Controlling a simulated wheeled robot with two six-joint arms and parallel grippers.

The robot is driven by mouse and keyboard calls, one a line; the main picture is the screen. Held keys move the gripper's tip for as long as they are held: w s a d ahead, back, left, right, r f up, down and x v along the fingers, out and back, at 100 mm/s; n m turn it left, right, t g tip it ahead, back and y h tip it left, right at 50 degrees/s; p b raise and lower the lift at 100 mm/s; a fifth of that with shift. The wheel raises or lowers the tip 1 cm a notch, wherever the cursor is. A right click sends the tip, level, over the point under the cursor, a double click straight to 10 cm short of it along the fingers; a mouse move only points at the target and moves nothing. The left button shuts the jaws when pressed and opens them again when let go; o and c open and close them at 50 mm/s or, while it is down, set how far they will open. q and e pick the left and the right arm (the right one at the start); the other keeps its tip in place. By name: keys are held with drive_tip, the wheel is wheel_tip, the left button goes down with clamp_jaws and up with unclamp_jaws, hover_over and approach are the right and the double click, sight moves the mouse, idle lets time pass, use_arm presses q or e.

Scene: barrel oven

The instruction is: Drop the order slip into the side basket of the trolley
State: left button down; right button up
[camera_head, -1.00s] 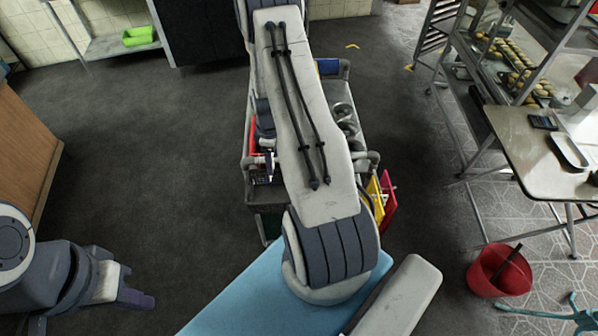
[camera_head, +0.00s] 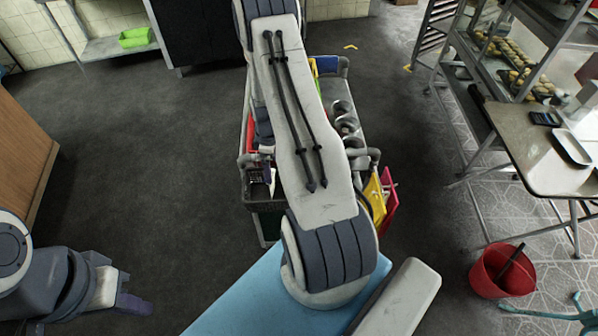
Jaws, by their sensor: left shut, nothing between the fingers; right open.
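The trolley (camera_head: 352,128) stands ahead, largely covered by my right arm. The dark side basket (camera_head: 256,196) hangs at its near left corner, with a small dark keypad-like item at its top. I cannot make out the order slip. My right arm reaches over the trolley and folds back. Its wrist shows left of the upper arm, above the basket. Only a small dark part of my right gripper (camera_head: 271,181) seems to show by the basket, open; the rest is hidden. My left gripper (camera_head: 131,303) is at the lower left, shut and empty, far from the trolley.
Yellow and red boards (camera_head: 388,195) hang at the trolley's right. A red bucket (camera_head: 500,272) stands on the floor near a worktable (camera_head: 525,140) and bread racks. A wooden cabinet (camera_head: 22,140) is at the left. The dark floor left of the trolley is clear.

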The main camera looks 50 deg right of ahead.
wheel_tip(320, 180, up, 10)
drive_tip(key=b, duration=0.2)
drive_tip(key=shift+r, duration=0.25)
idle(0.3)
drive_tip(key=s+a+r, duration=0.1)
drive_tip(key=a+r, duration=0.4)
drive_tip(key=a, duration=0.6)
drive_tip(key=s+a+r, duration=0.2)
drive_tip(key=a+r, duration=0.2)
drive_tip(key=a, duration=0.7)
drive_tip(key=s+a+r, duration=0.2)
drive_tip(key=s+a, duration=0.4)
drive_tip(key=s, duration=0.3)
drive_tip(key=s+a+r+y, duration=0.1)
drive_tip(key=s+a+r, duration=0.1)
drive_tip(key=s+a, duration=0.4)
drive_tip(key=s, duration=0.3)
drive_tip(key=shift+s+r+b, duration=0.15)
drive_tip(key=shift+r+b, duration=0.2)
drive_tip(key=shift+r, duration=0.05)
